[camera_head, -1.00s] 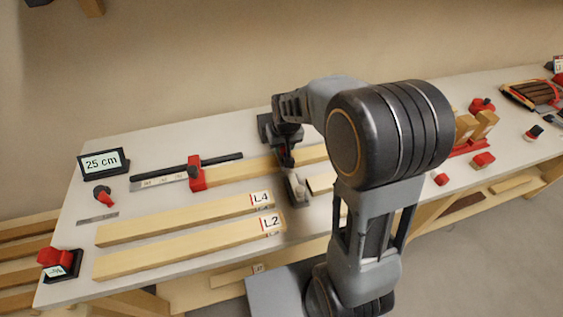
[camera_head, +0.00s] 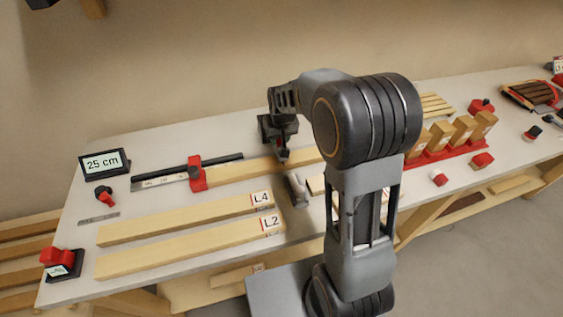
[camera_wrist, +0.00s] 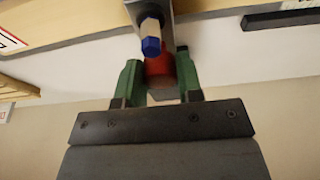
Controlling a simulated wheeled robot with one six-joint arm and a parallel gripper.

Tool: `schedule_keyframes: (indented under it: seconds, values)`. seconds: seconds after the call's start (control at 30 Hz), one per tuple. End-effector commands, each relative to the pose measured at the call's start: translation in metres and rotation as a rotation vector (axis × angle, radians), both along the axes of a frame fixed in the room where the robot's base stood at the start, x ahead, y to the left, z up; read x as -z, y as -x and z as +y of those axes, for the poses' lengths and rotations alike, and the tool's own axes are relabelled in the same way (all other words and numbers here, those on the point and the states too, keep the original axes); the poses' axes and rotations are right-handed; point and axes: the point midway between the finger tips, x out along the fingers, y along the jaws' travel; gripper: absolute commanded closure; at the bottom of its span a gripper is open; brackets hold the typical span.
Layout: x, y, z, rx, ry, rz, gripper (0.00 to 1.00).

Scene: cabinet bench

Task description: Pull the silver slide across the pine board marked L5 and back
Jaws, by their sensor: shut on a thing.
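In the wrist view, the green fingers of my gripper (camera_wrist: 160,82) are shut on a red block (camera_wrist: 158,66) with a grey underside. A hexagonal wooden pencil with a blue end (camera_wrist: 151,42) stands out in front of it. A grey metal part, likely the silver slide (camera_wrist: 166,10), shows above it across the pine board (camera_wrist: 75,22). In the head view, my gripper (camera_head: 283,156) is low over the pine board (camera_head: 240,169) behind the boards L4 and L2. I cannot read L5 on any board; the label at the left of the wrist view is cut off.
Boards L4 (camera_head: 185,219) and L2 (camera_head: 190,245) lie in front. A red stop (camera_head: 197,174) sits on the rule at left, near the 25 cm display (camera_head: 104,162). A silver-grey piece (camera_head: 298,190) lies right of L4. A red rack (camera_head: 450,150) holds wooden blocks at right.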

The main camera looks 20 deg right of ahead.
Motion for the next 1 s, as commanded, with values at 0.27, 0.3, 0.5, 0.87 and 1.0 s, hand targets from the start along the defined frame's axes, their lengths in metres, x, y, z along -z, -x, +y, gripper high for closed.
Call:
schedule_keyframes:
  seconds: [0.27, 0.3, 0.5, 0.87, 1.0]
  values:
    - [0.000, -0.015, 0.000, 0.000, 0.000, 0.002, 0.80]
    - [0.000, -0.017, 0.000, 0.000, 0.000, 0.001, 0.80]
    - [0.000, -0.028, 0.000, 0.000, 0.000, 0.001, 0.80]
    - [0.000, -0.045, 0.000, 0.000, 0.000, 0.001, 0.80]
    - [0.000, -0.048, 0.000, 0.000, 0.000, 0.000, 0.80]
